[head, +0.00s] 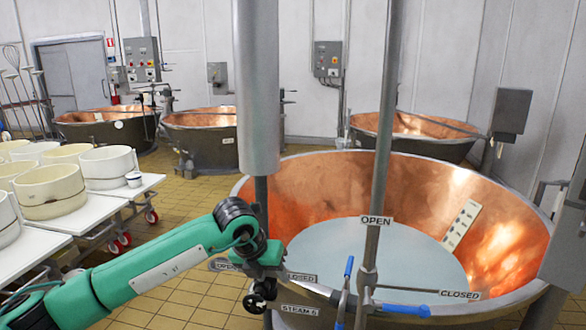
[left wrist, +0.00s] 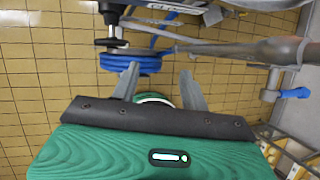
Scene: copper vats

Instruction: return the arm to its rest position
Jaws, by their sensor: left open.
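My left arm comes in from the left in the head view. Its wrist and gripper (head: 262,285) are at the near left side of the large copper vat (head: 400,180), beside its rim and partly hard to make out. In the left wrist view my left gripper (left wrist: 160,70) has its two grey fingers apart, with nothing held between them. A blue round handle (left wrist: 130,64) lies just beyond the left finger; I cannot tell whether they touch. My right gripper is not in view.
A vertical pole (head: 378,140) with an OPEN sign stands before the vat. Blue-handled levers (head: 404,310) and CLOSED signs are at the vat's near edge. White tables (head: 100,215) with several pale tubs stand at left. Tiled floor (head: 180,290) shows between tables and vat.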

